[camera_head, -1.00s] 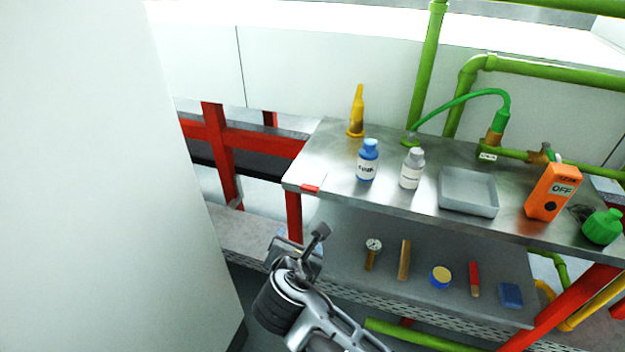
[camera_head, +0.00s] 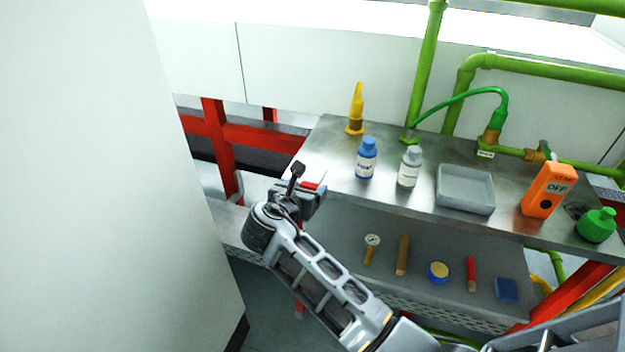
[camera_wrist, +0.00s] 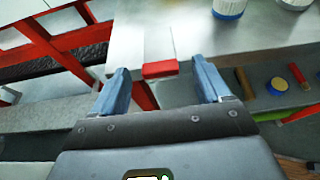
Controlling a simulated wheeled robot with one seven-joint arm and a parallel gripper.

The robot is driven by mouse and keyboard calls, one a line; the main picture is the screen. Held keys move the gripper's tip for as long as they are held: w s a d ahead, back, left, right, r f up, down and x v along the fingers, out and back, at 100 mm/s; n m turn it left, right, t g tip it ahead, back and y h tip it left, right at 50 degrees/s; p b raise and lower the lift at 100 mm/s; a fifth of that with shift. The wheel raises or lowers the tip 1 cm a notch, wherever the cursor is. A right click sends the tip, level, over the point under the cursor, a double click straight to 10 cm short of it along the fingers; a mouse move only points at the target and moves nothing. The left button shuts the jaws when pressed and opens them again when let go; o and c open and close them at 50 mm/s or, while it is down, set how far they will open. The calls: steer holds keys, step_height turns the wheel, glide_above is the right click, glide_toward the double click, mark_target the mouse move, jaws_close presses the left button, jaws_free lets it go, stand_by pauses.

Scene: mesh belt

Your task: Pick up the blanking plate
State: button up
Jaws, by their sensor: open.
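A flat pale plate with a red end, which I take for the blanking plate (camera_head: 309,185), lies at the left end of the steel bench. In the wrist view its red end (camera_wrist: 160,69) sits at the bench's front edge and its pale strip runs back over the top. My gripper (camera_head: 302,190) is at that edge, partly hiding the plate in the head view. In the wrist view my gripper (camera_wrist: 160,66) is open, with one blue finger on each side of the red end. I see no contact; the remaining distance is unclear.
On the bench stand a blue bottle (camera_head: 366,160), a white bottle (camera_head: 409,168), a yellow tube (camera_head: 356,112), a grey tray (camera_head: 466,210) and an orange meter (camera_head: 548,192). Several small items lie on the shelf (camera_head: 335,236) below. A white wall (camera_head: 90,180) is close on the left.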

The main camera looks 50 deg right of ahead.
steer(key=shift+w+d+f, duration=0.15)
steer(key=shift+d, duration=0.2)
steer(key=c, duration=1.2)
